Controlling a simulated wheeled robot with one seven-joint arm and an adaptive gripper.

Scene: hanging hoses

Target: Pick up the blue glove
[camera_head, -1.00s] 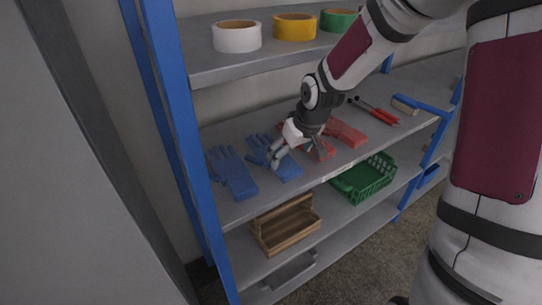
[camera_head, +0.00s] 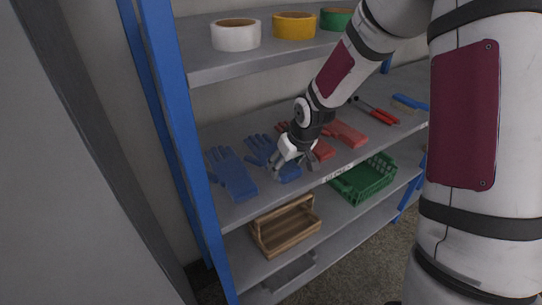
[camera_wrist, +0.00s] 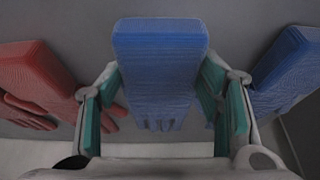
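Two blue gloves lie on the middle shelf. The left blue glove (camera_head: 232,176) lies near the blue post, flat and uncovered. The right blue glove (camera_head: 260,149) is partly hidden by my gripper (camera_head: 293,165). In the wrist view, this blue glove (camera_wrist: 160,62) lies in the centre, its broad end toward the top of the picture. My gripper (camera_wrist: 160,112) is open, with one green-padded finger on each side of the glove. I cannot tell whether the fingers touch it. The other blue glove (camera_wrist: 288,72) shows at the right edge.
Red gloves (camera_head: 345,133) lie just right of my gripper, one close by (camera_wrist: 35,75) in the wrist view. Red-handled pliers (camera_head: 378,112) and a blue-handled brush (camera_head: 408,103) lie farther right. Tape rolls (camera_head: 236,34) stand on the shelf above. A wooden box (camera_head: 285,232) and green basket (camera_head: 365,180) sit below.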

